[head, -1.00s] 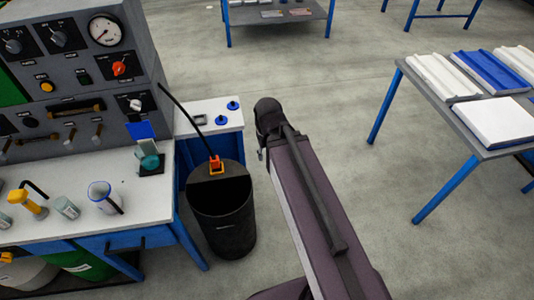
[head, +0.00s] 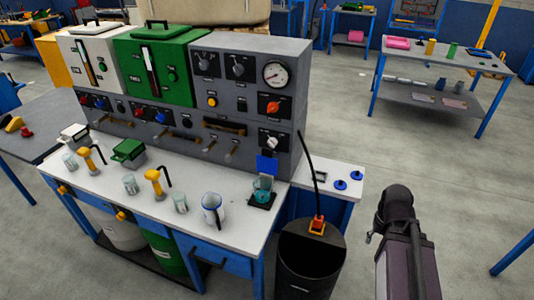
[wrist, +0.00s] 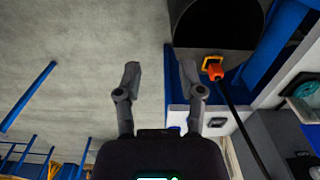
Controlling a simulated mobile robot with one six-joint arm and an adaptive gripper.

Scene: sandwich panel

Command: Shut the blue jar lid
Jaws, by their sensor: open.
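A blue square panel (head: 266,165) stands raised behind a teal jar (head: 263,185) on a black base (head: 262,200), at the right end of the white bench. It looks like the jar's lid standing open; its hinge is too small to make out. The teal jar also shows at the right edge of the wrist view (wrist: 304,90), with a blue patch beside it. My gripper (wrist: 160,78) is open and empty, its fingers apart over the floor, away from the jar. In the head view my arm is at the lower right and the fingers do not show.
A black bin (head: 310,262) with an orange clip (head: 317,224) and dark rod stands between my arm and the bench. A grey control panel (head: 240,95) rises behind the jar. A blue-rimmed beaker (head: 212,208) and yellow-handled tools stand left of it.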

